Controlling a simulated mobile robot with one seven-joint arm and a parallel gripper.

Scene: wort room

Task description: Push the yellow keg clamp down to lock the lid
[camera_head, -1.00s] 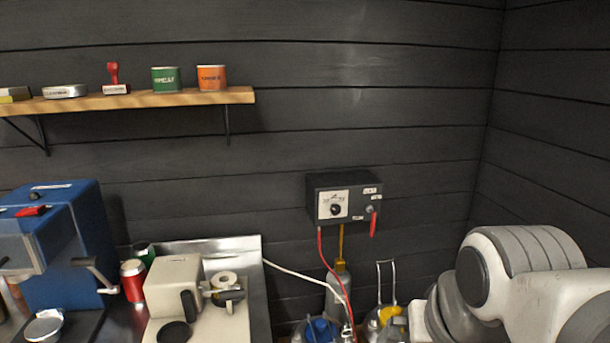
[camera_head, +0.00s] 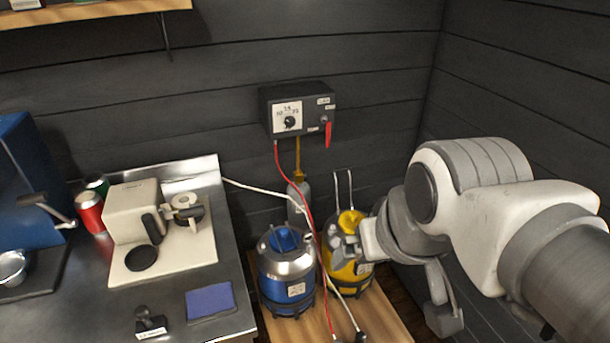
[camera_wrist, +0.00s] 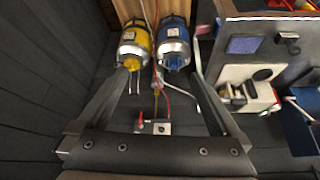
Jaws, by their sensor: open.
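The yellow keg (camera_head: 348,262) stands on a low wooden platform beside a blue keg (camera_head: 286,275). Its yellow top part (camera_head: 350,222) shows in the head view, with a raised pair of thin metal rods (camera_head: 343,187) behind it. My gripper (camera_head: 358,246) is in front of the yellow keg and hides part of it; whether they touch cannot be told. In the wrist view the yellow keg (camera_wrist: 133,45) lies beyond the open jaws, near the left finger. The blue keg (camera_wrist: 173,48) is to its right. The jaws hold nothing.
A dark control box (camera_head: 298,110) with a red lever hangs on the wall. Red and white hoses (camera_head: 308,210) run down past the kegs. A steel counter (camera_head: 80,290) with a cream machine (camera_head: 135,211) stands at left. Walls close in behind and at right.

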